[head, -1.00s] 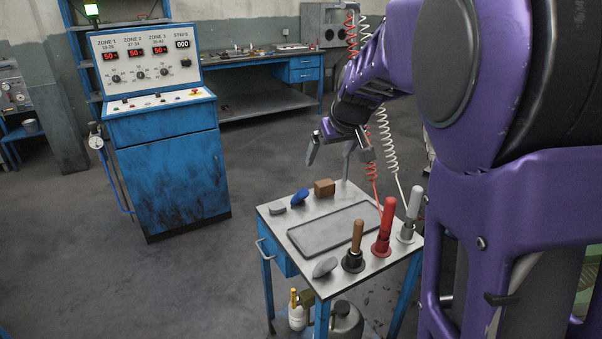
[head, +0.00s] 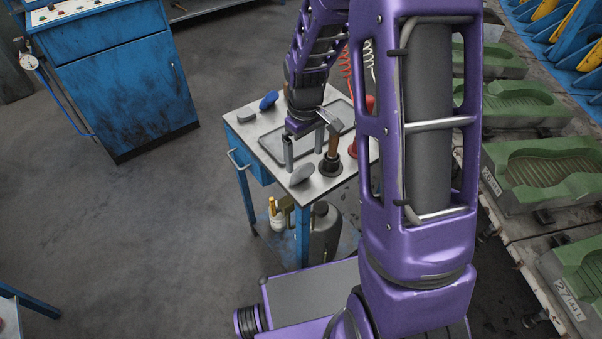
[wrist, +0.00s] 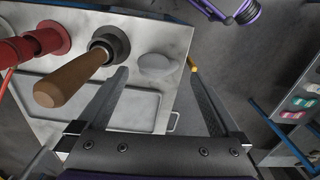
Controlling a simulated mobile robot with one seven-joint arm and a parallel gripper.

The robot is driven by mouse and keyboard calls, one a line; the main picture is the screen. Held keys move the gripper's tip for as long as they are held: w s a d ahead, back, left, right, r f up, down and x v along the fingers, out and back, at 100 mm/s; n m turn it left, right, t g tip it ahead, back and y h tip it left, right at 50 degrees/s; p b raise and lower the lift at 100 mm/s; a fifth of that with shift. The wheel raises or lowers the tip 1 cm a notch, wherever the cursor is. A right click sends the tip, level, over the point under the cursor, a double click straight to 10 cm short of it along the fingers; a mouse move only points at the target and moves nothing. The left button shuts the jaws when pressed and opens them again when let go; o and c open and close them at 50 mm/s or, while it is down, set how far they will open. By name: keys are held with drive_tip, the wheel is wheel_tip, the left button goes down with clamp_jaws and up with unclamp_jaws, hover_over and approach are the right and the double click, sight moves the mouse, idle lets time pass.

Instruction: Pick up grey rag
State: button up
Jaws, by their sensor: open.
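Two small grey lumps lie on the steel-topped cart (head: 262,158). One grey lump (head: 302,174) is at the near edge, beside the wooden-handled tool; it shows pale in the wrist view (wrist: 157,64). The other grey lump (head: 243,115) is at the back left corner, next to a blue one. I cannot tell for sure which is the grey rag. My gripper (head: 304,160) is open and empty, pointing down over the cart near the front lump. In the wrist view that lump appears between the fingertips (wrist: 157,72), with no contact visible.
The wooden-handled tool (head: 332,152) stands upright close to my gripper, with a red-handled one (head: 354,148) behind. A shallow tray (head: 272,143) lies on the cart top. Green moulds (head: 540,165) line the right side.

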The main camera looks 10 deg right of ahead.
sight(301, 167)
drive_tip(key=shift+w+a+f, duration=0.1)
drive_tip(key=shift+w+f, duration=0.05)
drive_tip(key=shift+f, duration=1.05)
drive_tip(key=shift+w+a+f, duration=0.1)
drive_tip(key=shift+w+f, duration=0.1)
drive_tip(key=shift+f, duration=0.95)
drive_tip(key=shift+w+a+f, duration=0.1)
drive_tip(key=shift+w+f, duration=0.05)
drive_tip(key=shift+f, duration=1.05)
drive_tip(key=shift+c, duration=0.3)
drive_tip(key=c, duration=1)
drive_tip(key=shift+r, duration=0.15)
wheel_tip(301, 167, up, 10)
drive_tip(key=shift+f, duration=0.1)
